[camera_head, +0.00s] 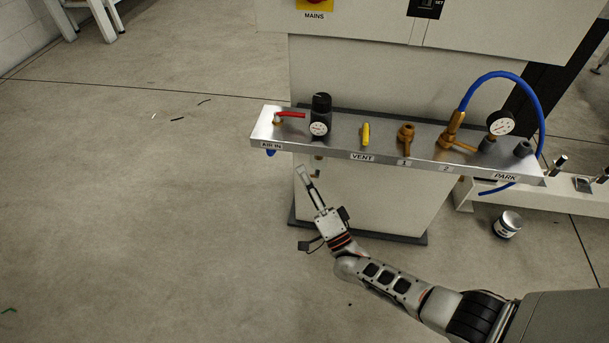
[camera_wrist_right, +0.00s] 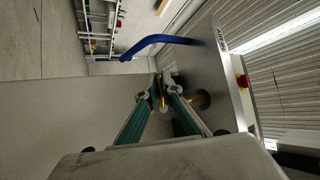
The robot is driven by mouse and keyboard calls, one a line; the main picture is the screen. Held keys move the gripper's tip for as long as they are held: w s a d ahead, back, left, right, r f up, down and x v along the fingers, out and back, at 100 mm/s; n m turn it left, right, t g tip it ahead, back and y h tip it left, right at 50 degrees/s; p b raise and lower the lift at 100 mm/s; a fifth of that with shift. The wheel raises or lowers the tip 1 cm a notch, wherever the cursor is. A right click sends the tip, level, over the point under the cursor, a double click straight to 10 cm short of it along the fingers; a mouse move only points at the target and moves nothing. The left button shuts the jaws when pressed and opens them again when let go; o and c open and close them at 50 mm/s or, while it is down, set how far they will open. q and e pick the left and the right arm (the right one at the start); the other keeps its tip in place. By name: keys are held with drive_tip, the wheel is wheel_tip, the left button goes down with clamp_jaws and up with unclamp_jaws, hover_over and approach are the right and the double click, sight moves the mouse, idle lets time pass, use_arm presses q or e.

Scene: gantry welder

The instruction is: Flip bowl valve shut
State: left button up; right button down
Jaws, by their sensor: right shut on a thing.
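My right gripper (camera_head: 304,176) reaches up just under the front edge of the metal shelf (camera_head: 340,145), below the black regulator (camera_head: 320,115) with its gauge. In the right wrist view its fingers (camera_wrist_right: 161,88) converge and are shut on a small brass-yellow piece (camera_wrist_right: 162,97), which looks like the bowl valve's handle. A round brass-coloured part (camera_wrist_right: 201,99) sits beside it, against the shelf's underside. In the head view a small part (camera_head: 318,166) hangs below the shelf, next to the gripper. The valve's exact angle is hard to tell. My left gripper is not in view.
The shelf carries a red lever (camera_head: 290,114) at AIR IN, a yellow lever (camera_head: 366,134) at VENT, and brass valves 1 (camera_head: 405,138) and 2 (camera_head: 452,130). A blue hose (camera_head: 540,95) loops at right; another blue hose (camera_wrist_right: 160,42) runs near my gripper.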

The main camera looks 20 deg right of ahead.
drive_tip(key=shift+a, duration=0.1)
drive_tip(key=c, duration=2.2)
unclamp_jaws()
drive_tip(key=shift+c, duration=0.2)
drive_tip(key=shift+s, duration=0.1)
drive_tip(key=v, duration=1.2)
